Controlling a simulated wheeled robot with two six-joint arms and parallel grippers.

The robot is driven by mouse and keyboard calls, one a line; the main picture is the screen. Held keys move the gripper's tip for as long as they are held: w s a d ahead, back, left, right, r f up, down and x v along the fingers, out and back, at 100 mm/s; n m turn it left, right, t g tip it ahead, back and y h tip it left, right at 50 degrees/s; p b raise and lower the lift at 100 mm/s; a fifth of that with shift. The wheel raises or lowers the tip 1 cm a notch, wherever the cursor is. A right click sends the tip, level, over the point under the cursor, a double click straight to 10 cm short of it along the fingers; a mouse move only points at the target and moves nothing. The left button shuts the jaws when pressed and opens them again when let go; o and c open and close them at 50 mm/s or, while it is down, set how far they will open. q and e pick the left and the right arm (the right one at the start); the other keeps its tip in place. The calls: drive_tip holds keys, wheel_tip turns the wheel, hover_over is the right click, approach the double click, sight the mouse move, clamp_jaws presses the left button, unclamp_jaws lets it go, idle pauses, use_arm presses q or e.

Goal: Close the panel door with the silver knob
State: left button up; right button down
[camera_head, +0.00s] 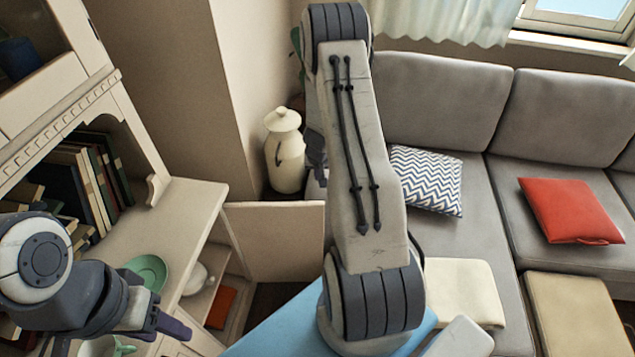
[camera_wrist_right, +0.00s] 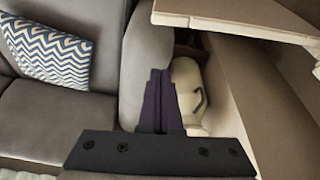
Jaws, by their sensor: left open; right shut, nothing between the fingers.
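The panel door (camera_head: 280,238) is a pale flat panel standing open, out from the cabinet front, in the head view. Its right part is hidden behind my right arm, and I see no silver knob. A pale panel (camera_wrist_right: 235,18), probably the same door, shows at the top of the right wrist view. My right gripper (camera_wrist_right: 161,100) has its purple fingers shut with nothing between them; in the head view it is mostly hidden by my arm. My left gripper (camera_head: 172,327) is open and empty, in front of the cabinet at lower left.
A cream lidded jar (camera_head: 284,152) stands in the corner behind the door; it also shows in the right wrist view (camera_wrist_right: 190,92). A grey sofa (camera_head: 440,95) with cushions fills the right. The cabinet counter (camera_head: 190,205) holds a green plate (camera_head: 148,272). Books stand on its shelf.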

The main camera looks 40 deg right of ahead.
drive_tip(key=b+x, duration=0.3)
drive_tip(key=x, duration=0.7)
drive_tip(key=s+a+b, duration=0.1)
drive_tip(key=b, duration=0.2)
drive_tip(key=s+a+b, duration=0.1)
drive_tip(key=s+b, duration=0.1)
drive_tip(key=shift+s+a+b, duration=0.15)
drive_tip(key=shift+a+b, duration=0.2)
drive_tip(key=shift+b, duration=0.05)
